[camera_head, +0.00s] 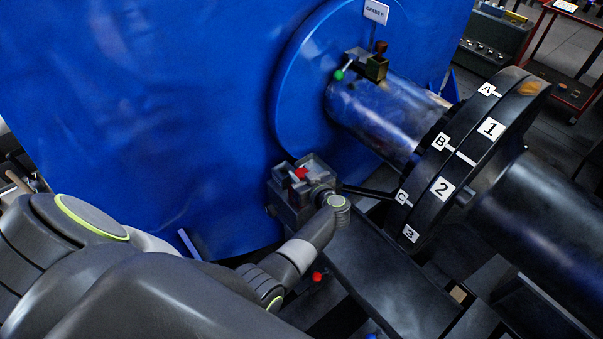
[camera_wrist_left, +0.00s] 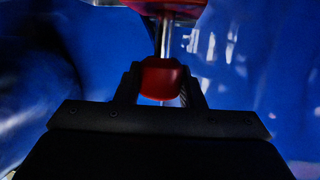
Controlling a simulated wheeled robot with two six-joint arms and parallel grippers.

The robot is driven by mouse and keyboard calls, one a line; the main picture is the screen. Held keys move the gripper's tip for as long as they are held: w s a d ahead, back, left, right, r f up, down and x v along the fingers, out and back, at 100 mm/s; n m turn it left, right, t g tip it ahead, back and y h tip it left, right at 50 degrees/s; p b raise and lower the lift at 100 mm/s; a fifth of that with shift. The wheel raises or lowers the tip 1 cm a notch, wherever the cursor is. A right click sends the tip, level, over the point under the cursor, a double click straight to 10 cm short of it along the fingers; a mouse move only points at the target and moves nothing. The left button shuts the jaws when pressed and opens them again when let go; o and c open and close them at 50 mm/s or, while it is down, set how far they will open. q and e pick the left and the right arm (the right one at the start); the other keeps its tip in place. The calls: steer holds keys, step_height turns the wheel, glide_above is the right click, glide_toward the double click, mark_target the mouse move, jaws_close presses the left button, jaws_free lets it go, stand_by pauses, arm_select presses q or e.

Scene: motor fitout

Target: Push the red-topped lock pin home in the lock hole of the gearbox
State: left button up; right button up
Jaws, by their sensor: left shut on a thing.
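My left gripper (camera_head: 304,180) is low in front of the large blue housing, which I take to be the gearbox (camera_head: 200,110). In the left wrist view, the gripper (camera_wrist_left: 160,84) is shut on a red cap, the top of the lock pin (camera_wrist_left: 160,80). A bright metal shaft runs from the cap up the picture to another red part (camera_wrist_left: 165,6) at the top edge. In the head view, the red top (camera_head: 300,173) shows at the fingers. I cannot make out the lock hole or how deep the pin sits. My right gripper is not in view.
A thick shaft (camera_head: 385,115) leads from the blue housing to a dark coupling wheel (camera_head: 465,150) labelled with letters and numbers. A red cart (camera_head: 570,75) stands at far right.

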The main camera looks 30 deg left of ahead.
arm_select(q)
steer(key=shift+f+b, duration=0.5)
steer(key=shift+f, duration=0.35)
steer(key=o, duration=1.1)
steer(key=shift+r, duration=0.1)
